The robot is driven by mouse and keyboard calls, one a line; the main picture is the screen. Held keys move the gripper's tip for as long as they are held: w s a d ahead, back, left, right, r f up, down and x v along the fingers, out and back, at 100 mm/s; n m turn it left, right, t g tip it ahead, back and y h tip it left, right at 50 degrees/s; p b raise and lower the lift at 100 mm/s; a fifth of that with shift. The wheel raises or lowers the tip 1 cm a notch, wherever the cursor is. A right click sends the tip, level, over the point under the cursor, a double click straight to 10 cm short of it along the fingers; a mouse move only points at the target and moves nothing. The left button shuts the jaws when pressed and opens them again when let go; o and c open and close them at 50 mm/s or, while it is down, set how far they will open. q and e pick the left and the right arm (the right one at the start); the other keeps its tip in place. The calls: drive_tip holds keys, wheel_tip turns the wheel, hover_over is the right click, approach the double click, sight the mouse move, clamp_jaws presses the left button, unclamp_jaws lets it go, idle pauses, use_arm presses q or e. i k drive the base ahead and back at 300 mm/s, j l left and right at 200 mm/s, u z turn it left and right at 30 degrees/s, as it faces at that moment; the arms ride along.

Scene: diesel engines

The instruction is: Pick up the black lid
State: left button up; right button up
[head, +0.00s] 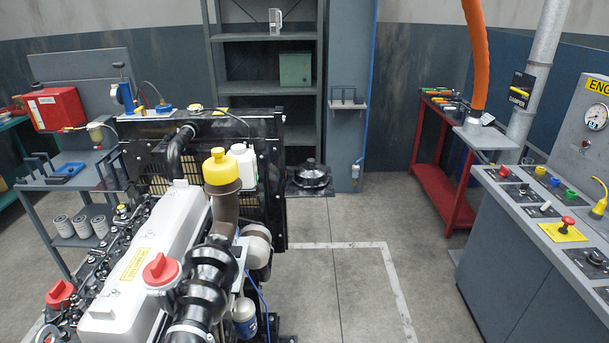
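A black round piece (312,174) with a raised middle lies low behind the engine, on a dark flat base (318,191) at the foot of the grey shelf. It is the thing that looks most like a black lid, but I cannot tell for sure at this size. The engine (140,258) fills the lower left, with a yellow cap (220,166) on a brown pipe and a red cap (161,270) on its white cover. Neither of my grippers is in view.
A grey cart (70,180) with a red box stands at the left. A control console (525,235) stands at the right, and a red bench (432,185) at the back right. The floor (345,280) between engine and console is clear. An orange hose (476,55) hangs above.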

sight(310, 174)
drive_tip(key=l, duration=0.2)
drive_tip(key=u, duration=1.9)
drive_tip(key=l+z, duration=0.1)
drive_tip(key=z, duration=1.8)
drive_tip(key=i+l, duration=0.1)
drive_tip(key=l, duration=0.15)
drive_tip(key=i+l, duration=0.25)
drive_tip(key=l, duration=0.15)
drive_tip(key=i+l, duration=0.25)
drive_tip(key=l, duration=0.2)
drive_tip(key=i+l, duration=0.55)
drive_tip(key=l, duration=0.25)
drive_tip(key=u, duration=0.05)
